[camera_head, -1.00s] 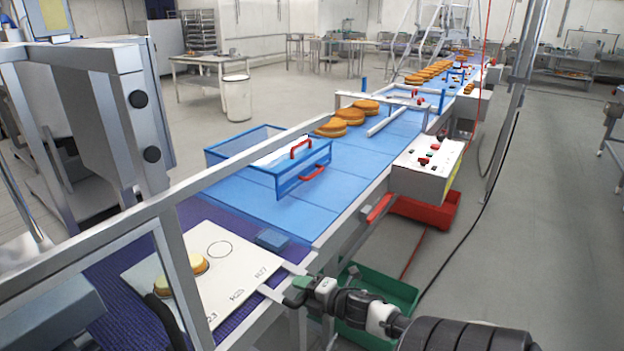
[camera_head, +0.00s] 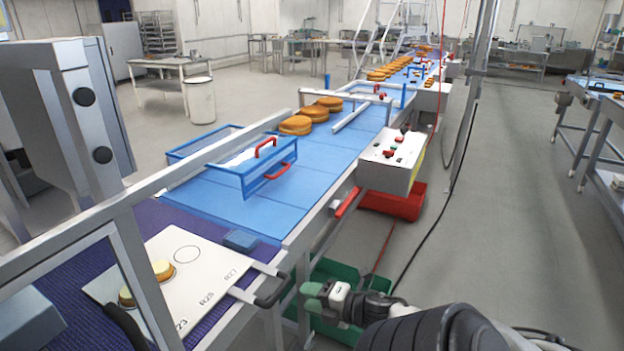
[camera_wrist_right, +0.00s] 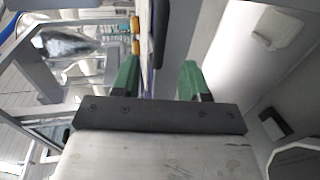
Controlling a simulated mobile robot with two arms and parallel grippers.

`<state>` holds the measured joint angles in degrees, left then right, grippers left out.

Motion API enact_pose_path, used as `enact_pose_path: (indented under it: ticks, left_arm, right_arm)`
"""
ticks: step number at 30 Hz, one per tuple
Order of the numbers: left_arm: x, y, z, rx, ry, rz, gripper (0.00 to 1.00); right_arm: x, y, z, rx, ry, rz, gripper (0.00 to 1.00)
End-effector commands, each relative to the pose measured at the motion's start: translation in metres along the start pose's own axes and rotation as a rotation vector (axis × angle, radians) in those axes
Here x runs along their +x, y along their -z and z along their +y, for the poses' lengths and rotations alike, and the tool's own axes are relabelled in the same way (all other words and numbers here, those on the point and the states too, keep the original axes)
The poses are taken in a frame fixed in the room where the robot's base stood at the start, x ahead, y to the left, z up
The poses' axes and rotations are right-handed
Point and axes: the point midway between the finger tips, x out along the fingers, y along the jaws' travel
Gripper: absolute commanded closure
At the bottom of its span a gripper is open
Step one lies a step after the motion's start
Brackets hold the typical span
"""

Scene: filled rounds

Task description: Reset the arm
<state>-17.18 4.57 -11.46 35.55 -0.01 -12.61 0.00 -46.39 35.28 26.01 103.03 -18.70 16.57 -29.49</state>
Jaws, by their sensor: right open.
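My right gripper (camera_head: 313,297) is at the lower middle of the head view, with green fingertips. It is beside the conveyor, over the green crate (camera_head: 338,272), and clear of the white board's dark handle. In the right wrist view its two green fingers (camera_wrist_right: 160,82) stand well apart, and nothing is visible between their tips except background. My right arm (camera_head: 430,325) runs from the lower right. My left gripper is not in view.
A white board (camera_head: 215,262) with a drawn circle lies on the purple belt, with a small round cake (camera_head: 162,270) on it.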

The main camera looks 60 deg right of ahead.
Motion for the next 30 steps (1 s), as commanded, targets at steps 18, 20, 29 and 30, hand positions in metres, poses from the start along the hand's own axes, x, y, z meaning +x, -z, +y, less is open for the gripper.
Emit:
enact_pose_path:
  ticks: [18, 20, 29, 30]
  left_arm:
    - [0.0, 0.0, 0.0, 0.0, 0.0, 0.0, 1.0]
    - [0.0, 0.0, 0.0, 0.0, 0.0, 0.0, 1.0]
    - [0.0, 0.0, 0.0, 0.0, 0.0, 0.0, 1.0]
    - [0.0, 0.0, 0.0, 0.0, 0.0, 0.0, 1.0]
  right_arm:
    - [-0.007, -0.013, -0.081, 0.214, 0.115, -0.142, 0.56]
    - [-0.013, -0.013, -0.123, 0.324, 0.176, -0.212, 0.56]
    - [-0.057, 0.073, -0.331, 0.843, 0.538, -0.532, 0.56]
    - [-0.065, 0.092, -0.354, 0.899, 0.591, -0.57, 0.56]
